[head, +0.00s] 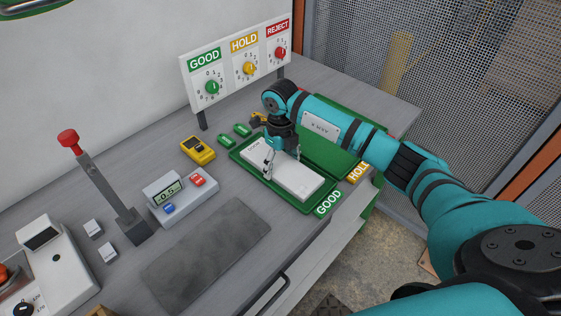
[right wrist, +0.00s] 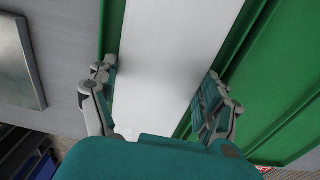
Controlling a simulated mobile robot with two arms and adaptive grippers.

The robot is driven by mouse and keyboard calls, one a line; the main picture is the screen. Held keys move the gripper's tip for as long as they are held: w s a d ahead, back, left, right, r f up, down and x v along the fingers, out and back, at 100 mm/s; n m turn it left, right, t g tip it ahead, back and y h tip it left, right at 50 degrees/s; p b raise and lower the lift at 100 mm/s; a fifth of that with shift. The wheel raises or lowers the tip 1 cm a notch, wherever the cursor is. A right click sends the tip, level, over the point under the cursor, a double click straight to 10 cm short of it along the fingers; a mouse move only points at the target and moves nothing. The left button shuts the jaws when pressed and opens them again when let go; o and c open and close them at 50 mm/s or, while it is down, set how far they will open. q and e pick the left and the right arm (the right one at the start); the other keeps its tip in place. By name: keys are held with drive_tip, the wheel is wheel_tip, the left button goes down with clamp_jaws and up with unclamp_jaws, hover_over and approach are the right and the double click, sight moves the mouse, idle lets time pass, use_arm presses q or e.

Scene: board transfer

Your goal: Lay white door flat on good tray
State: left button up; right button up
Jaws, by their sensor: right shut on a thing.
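The white door (head: 300,180) lies in the green tray marked GOOD (head: 309,209) and looks flat there. My right gripper (head: 283,162) is over the door from above. In the right wrist view its two fingers (right wrist: 158,90) are on either side of the white door (right wrist: 175,40), shut on its long edges. The green tray wall (right wrist: 250,50) shows beside the door. Part of the door is hidden under my gripper in the head view. My left gripper is not in view.
A second green tray, by the HOLD label (head: 358,172), lies right of the GOOD tray, partly behind my arm. A yellow meter (head: 198,150), a display box (head: 180,197) and a red-knobbed lever (head: 105,190) stand to the left. A grey mat (head: 205,255) lies bare in front.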

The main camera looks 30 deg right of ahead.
drive_tip(key=o, duration=1.3)
drive_tip(key=shift+c, duration=0.2)
wheel_tip(320, 180, up, 12)
drive_tip(key=shift+r, duration=0.1)
